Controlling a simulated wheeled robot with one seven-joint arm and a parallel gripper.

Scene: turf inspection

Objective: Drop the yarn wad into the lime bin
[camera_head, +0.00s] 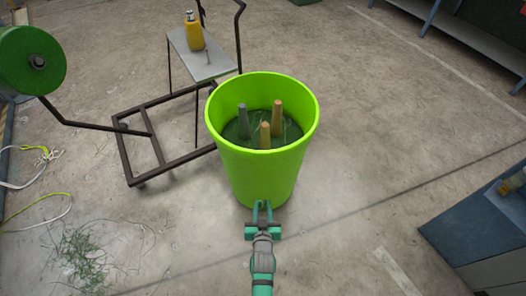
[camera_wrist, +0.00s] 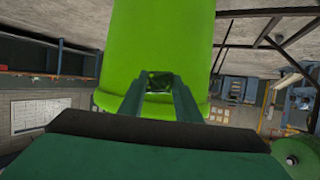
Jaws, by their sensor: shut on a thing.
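The lime bin (camera_head: 262,172) stands upright on the floor in the middle of the head view. It fills the upper middle of the wrist view (camera_wrist: 165,35), which is upside down. My gripper (camera_head: 262,204) is in front of the bin's near wall, outside its opening. In the wrist view my gripper's fingers (camera_wrist: 160,82) close around a small dark green wad, the yarn wad (camera_wrist: 160,80), seen against the bin's wall. The wad is mostly hidden in the head view.
Inside the bin are a grey peg and two tan pegs (camera_head: 277,115) over dark green scraps. A dark metal frame cart (camera_head: 150,140) with a grey shelf and yellow bottle (camera_head: 194,30) stands behind left. A blue cabinet (camera_head: 480,235) is at right. Loose strands lie at left.

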